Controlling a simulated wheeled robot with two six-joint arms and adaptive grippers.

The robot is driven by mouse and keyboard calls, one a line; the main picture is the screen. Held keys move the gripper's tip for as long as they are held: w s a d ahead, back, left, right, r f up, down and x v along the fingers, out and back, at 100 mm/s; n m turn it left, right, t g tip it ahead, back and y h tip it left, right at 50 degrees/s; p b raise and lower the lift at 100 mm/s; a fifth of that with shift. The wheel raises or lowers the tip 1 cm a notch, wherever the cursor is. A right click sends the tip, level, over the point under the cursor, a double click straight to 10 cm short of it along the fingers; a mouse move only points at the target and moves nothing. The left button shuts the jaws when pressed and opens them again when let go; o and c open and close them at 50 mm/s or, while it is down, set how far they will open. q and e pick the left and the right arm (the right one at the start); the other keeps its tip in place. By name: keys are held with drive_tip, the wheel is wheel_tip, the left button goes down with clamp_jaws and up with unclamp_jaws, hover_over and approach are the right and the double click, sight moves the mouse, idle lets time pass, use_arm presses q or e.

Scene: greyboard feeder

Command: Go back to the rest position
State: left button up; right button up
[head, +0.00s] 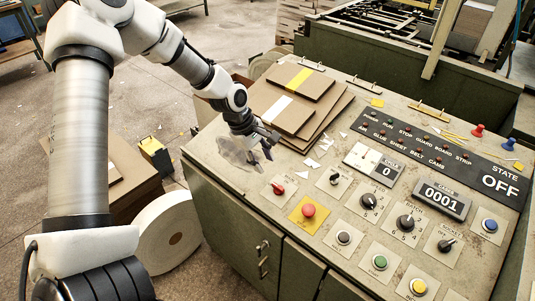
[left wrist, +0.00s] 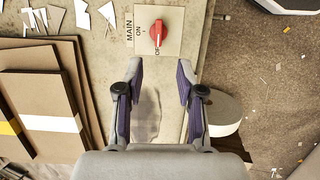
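My left gripper (head: 262,148) hangs over the left part of the control panel (head: 330,240), above and behind the red main switch (head: 277,188). In the left wrist view its two fingers (left wrist: 160,80) are spread apart with nothing between them. The red main switch (left wrist: 158,33) lies just beyond the fingertips, apart from them, beside the printed words MAIN, ON and a partly covered OFF. The state display (head: 500,182) reads OFF. My right gripper is in neither view.
Stacked brown boards (head: 295,105) lie on the panel close to my left gripper. A red button (head: 308,210), several knobs and a counter (head: 442,198) reading 0001 spread to the right. A white roll (head: 168,232) stands on the floor at left, beside cartons (head: 130,165).

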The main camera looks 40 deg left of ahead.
use_arm(q)
drive_tip(key=s+d+f+m+g+y, duration=0.15)
drive_tip(key=s+d+f+m, duration=0.25)
drive_tip(key=s+f, duration=0.45)
drive_tip(key=s+d+f+m+g, duration=0.2)
drive_tip(key=s+d+f+m, duration=0.3)
drive_tip(key=s, duration=0.6)
drive_tip(key=s+d+f+m+g+y, duration=0.15)
drive_tip(key=s+d+f, duration=0.25)
drive_tip(key=s+f, duration=0.55)
drive_tip(key=w+m, duration=0.1)
drive_tip(key=m, duration=0.1)
drive_tip(key=w+r+m+t, duration=0.1)
drive_tip(key=m, duration=0.1)
drive_tip(key=w+a+m+t, duration=0.1)
drive_tip(key=m, duration=0.1)
drive_tip(key=shift+w+r, duration=0.2)
drive_tip(key=shift+w, duration=0.05)
